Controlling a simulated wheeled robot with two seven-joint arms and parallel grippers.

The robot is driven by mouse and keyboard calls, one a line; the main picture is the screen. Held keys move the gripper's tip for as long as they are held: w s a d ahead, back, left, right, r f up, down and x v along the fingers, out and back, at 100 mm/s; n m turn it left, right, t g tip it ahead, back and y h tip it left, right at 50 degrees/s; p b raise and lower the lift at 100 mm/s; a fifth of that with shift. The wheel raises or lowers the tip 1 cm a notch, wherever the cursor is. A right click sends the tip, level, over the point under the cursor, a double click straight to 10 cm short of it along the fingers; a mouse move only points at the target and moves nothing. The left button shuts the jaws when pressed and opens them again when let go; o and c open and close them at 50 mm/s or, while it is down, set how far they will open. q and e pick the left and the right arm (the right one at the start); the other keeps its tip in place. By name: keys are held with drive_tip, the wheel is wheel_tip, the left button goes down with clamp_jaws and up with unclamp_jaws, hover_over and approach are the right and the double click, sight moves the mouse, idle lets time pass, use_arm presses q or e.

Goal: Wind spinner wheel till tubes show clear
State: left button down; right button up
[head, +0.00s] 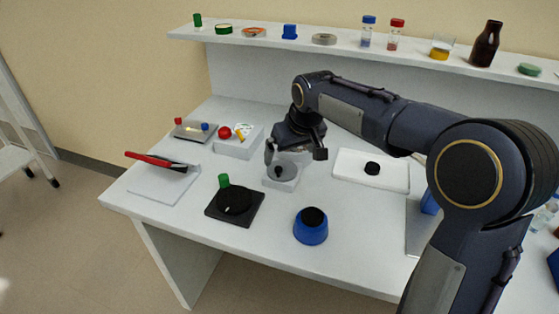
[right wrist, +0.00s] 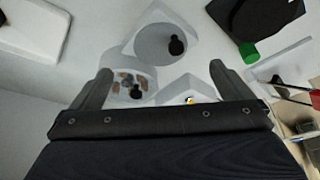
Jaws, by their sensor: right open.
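The likely spinner is a pale unit (head: 284,184) near the table's middle. In the head view it has a clear round part and a small black knob. My right gripper (head: 296,156) is over its far side, jaws apart and empty. In the right wrist view my right gripper (right wrist: 159,72) has a finger on each side of a round wheel (right wrist: 122,77) with brownish tube-like pieces and a black knob. A pale base (right wrist: 151,20) with a grey disc and another black knob lies above it there. Whether the tubes look clear or cloudy, I cannot tell. My left gripper is out of view.
A black plate (head: 256,210) with a dark disc and green cap stands front left, a blue black-topped pot (head: 311,232) in front. A white slab (head: 345,177) lies right, a white box (head: 232,150) left. Bottles and jars line the back shelf (head: 270,41).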

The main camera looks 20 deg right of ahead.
sight(284, 171)
drive_tip(key=shift+w+a+f, duration=0.2)
drive_tip(key=shift+w+f, duration=0.05)
drive_tip(key=shift+w, duration=0.15)
drive_tip(key=x, duration=0.7)
drive_tip(key=shift+d+f, duration=0.1)
drive_tip(key=c, duration=1)
drive_tip(key=shift+m, duration=0.4)
